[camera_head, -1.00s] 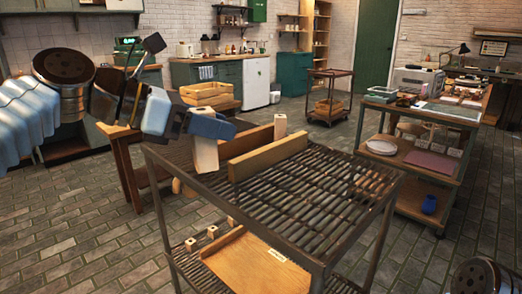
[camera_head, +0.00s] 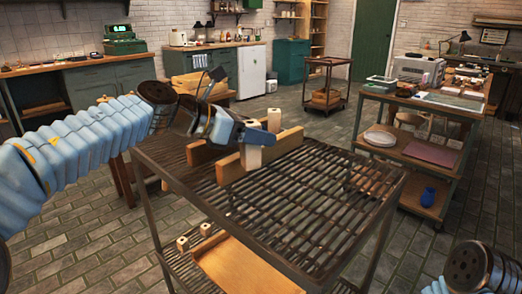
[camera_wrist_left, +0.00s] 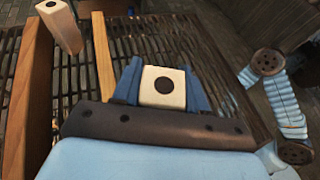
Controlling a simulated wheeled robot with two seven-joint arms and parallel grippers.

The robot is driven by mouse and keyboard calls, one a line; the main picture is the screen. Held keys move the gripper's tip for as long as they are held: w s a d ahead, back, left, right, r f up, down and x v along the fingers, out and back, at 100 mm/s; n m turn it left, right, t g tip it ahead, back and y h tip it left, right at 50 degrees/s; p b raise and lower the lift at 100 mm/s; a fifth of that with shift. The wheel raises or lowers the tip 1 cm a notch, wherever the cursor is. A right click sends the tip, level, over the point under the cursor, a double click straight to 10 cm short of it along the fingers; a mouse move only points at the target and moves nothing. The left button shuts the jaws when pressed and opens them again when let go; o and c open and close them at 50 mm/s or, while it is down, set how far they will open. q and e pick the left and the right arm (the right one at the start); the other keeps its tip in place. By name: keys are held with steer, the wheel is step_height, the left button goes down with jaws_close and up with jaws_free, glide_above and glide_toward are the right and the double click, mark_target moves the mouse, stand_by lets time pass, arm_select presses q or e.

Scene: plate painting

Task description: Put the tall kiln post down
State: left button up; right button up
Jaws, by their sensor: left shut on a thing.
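My left gripper (camera_head: 250,135) is shut on a pale tall kiln post (camera_head: 254,157), upright over the slatted rack top (camera_head: 310,195). In the head view the post stands in front of the near long wooden bar (camera_head: 285,145). In the left wrist view the blue fingers (camera_wrist_left: 162,85) flank the post's square end (camera_wrist_left: 163,80) with its dark hole, right of that bar (camera_wrist_left: 103,55). I cannot tell whether its foot touches the slats. My right gripper is not in view.
Another pale post (camera_head: 273,121) stands behind the near bar, and shows in the left wrist view (camera_wrist_left: 62,28). A second long bar (camera_head: 203,153) lies farther left. The rack's near right slats are clear. Short posts (camera_head: 205,230) and a board (camera_head: 245,262) are on the lower shelf.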

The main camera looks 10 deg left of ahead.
arm_select(q)
steer(key=f, duration=0.2)
steer(key=w+f, duration=0.1)
steer(key=shift+w+d+f, duration=0.1)
steer(key=shift+d+f, duration=0.2)
steer(key=shift+f, duration=0.45)
steer(key=shift+f, duration=0.1)
steer(key=o, duration=1.2)
steer(key=shift+a, duration=0.15)
steer(key=v, duration=1.2)
steer(key=shift+b, duration=0.35)
